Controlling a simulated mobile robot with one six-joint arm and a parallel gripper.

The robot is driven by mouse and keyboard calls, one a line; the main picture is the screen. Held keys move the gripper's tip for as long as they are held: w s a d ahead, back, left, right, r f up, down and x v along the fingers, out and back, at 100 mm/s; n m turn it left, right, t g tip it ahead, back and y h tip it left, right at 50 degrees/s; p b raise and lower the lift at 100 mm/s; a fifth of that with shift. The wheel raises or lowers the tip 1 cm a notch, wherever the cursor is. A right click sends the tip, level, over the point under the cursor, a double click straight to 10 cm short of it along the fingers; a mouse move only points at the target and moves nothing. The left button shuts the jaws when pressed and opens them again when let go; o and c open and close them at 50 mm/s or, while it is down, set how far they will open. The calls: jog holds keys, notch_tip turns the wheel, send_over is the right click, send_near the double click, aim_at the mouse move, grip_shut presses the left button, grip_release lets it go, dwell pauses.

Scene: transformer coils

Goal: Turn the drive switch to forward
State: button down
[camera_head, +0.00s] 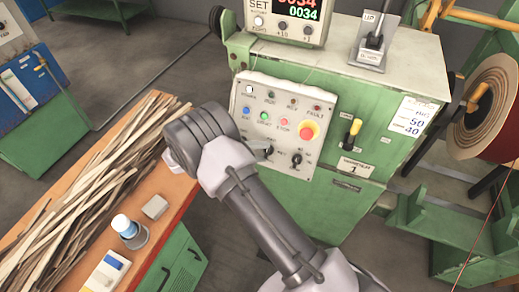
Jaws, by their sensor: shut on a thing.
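The grey-white control panel (285,112) is on the sloped front of the green machine. One knob (296,158) is clear to see. My arm crosses in front of the panel's lower left corner. My gripper cannot be made out; it may be hidden behind the arm.
A yellow-tipped lever (352,131) stands out right of the panel. A black lever on a plate (371,45) and a display box (288,18) are on the machine top.

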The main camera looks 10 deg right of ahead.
jog(key=shift+n+h, duration=0.3)
jog(key=shift+n, duration=0.1)
dwell(0.3)
jog(key=c, duration=0.9)
grip_release()
jog(key=shift+a, duration=0.15)
jog(key=p+v, duration=0.2)
jog(key=v, duration=1.5)
jog(key=shift+s, duration=0.2)
